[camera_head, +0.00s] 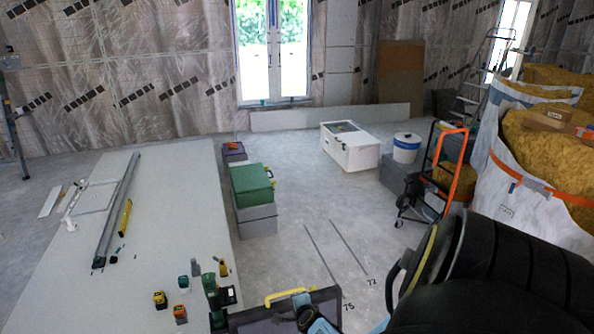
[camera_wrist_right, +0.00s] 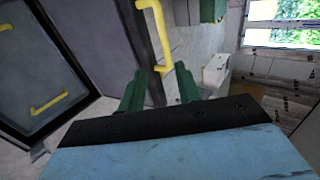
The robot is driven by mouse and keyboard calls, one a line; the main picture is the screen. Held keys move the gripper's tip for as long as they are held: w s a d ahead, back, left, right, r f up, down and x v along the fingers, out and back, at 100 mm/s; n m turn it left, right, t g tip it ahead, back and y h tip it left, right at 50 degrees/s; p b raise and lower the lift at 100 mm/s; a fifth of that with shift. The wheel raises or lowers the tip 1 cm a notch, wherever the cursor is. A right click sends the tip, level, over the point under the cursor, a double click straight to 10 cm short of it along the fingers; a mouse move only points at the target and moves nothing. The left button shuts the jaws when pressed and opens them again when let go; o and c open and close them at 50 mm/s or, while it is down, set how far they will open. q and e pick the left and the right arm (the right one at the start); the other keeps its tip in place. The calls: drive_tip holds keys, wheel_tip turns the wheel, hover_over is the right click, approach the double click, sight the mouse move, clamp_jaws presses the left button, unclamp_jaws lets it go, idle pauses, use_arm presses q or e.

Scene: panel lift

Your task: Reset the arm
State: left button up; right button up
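A dark grey panel (camera_head: 262,317) with a dark frame stands at the bottom middle of the head view, cut off by the picture edge. A yellow handle (camera_head: 285,296) sits at its top. In the right wrist view the panel's grey-purple face (camera_wrist_right: 92,35) fills the left, with one yellow handle (camera_wrist_right: 157,35) ahead and another (camera_wrist_right: 48,104) farther left. My right gripper (camera_wrist_right: 160,88) has its two green fingers spread apart, with the nearer handle's lower end just beyond their tips. I cannot tell whether they touch. My left gripper is not in view.
A long white board (camera_head: 165,225) at left carries a level, a rail and several tools. Green and grey boxes (camera_head: 253,185) stand beside it. A white box (camera_head: 350,150), bucket (camera_head: 406,148), orange hand truck (camera_head: 456,175) and insulation bags (camera_head: 540,190) stand farther right. Middle floor is clear.

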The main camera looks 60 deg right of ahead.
drive_tip(key=shift+f, duration=0.1)
idle(0.5)
drive_tip(key=s+a+f+n+g+y+b, duration=0.25)
drive_tip(key=s+a+f+n+b, duration=0.35)
drive_tip(key=s+a+f+n, duration=0.6)
drive_tip(key=s+a+f+n+g+y+b, duration=0.25)
drive_tip(key=s+a+f+n+b, duration=0.5)
drive_tip(key=f, duration=0.65)
drive_tip(key=s+a+f+n+g+b, duration=0.1)
drive_tip(key=s+a+f+n, duration=0.2)
drive_tip(key=s, duration=0.3)
drive_tip(key=s+a+f+n+g+y+b, duration=0.1)
drive_tip(key=s+a+f+n, duration=0.2)
drive_tip(key=s+a+n, duration=0.3)
drive_tip(key=shift+s+a, duration=0.15)
drive_tip(key=shift+s, duration=0.55)
